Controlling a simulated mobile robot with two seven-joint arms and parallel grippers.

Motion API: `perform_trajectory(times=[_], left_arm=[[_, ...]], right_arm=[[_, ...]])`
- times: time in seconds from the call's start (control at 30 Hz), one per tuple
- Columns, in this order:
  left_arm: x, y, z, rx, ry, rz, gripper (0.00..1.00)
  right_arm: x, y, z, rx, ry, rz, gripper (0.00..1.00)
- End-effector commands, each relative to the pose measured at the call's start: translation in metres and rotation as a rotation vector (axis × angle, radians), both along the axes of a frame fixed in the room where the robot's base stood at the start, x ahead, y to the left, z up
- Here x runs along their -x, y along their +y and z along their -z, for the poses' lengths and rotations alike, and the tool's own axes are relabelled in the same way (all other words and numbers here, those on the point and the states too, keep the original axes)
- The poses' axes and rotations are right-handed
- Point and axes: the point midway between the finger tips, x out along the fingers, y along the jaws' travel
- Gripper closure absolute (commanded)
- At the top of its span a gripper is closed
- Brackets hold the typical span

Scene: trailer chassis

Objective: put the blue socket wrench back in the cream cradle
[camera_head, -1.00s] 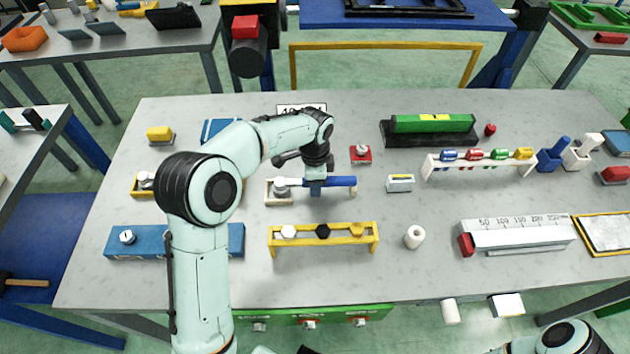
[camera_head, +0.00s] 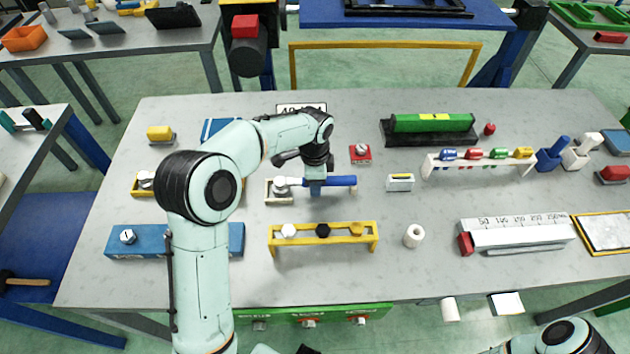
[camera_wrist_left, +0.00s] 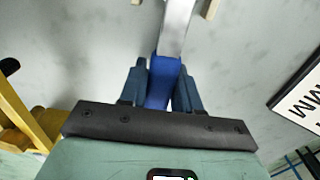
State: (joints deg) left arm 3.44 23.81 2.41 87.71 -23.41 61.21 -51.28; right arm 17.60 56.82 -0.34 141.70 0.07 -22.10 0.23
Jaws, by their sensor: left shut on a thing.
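The blue socket wrench (camera_head: 342,181) lies roughly level, its blue handle to the right and its metal head to the left. My left gripper (camera_head: 316,187) is shut on the blue handle from above. In the left wrist view the handle (camera_wrist_left: 163,85) sits between both fingers, with the metal shaft running on ahead. The cream cradle (camera_head: 268,192) is under the wrench's head end. In the left wrist view, a cream post (camera_wrist_left: 211,9) stands beside the shaft. I cannot tell whether the wrench touches the cradle. My right gripper is not in view.
A yellow rack (camera_head: 323,240) with bolts stands in front of the cradle. A red block (camera_head: 361,154) is behind, a small white holder (camera_head: 400,182) to the right. A blue block (camera_head: 125,240) is at left. Bare table lies between the yellow rack and the white roll (camera_head: 413,235).

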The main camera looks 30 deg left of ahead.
Motion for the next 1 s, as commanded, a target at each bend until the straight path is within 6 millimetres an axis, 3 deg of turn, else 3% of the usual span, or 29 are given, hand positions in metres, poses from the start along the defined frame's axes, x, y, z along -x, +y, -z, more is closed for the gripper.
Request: perform_trajectory(times=[0.37, 0.4, 0.47, 0.67, 0.77, 1.0], left_arm=[[-0.0003, 0.0002, -0.0009, 0.0, -0.002, 0.0, 1.0], [-0.0003, 0.0002, -0.0009, 0.0, -0.002, 0.0, 0.58], [-0.0002, 0.0001, -0.0008, 0.0, -0.001, 0.0, 0.39], [-0.0001, 0.0001, -0.0005, -0.001, -0.001, 0.0, 0.38], [0.0003, 0.0002, 0.0003, 0.0, 0.001, 0.0, 0.13], [0.0002, 0.0002, 0.0, 0.0, 0.0, 0.0, 0.13]], right_arm=[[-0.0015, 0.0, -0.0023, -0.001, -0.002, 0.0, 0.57], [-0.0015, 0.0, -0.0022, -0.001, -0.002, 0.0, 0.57], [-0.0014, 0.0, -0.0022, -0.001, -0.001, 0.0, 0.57], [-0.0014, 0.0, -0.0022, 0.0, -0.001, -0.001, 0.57], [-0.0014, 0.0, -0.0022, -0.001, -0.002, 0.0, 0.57], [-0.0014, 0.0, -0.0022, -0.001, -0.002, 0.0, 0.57]])
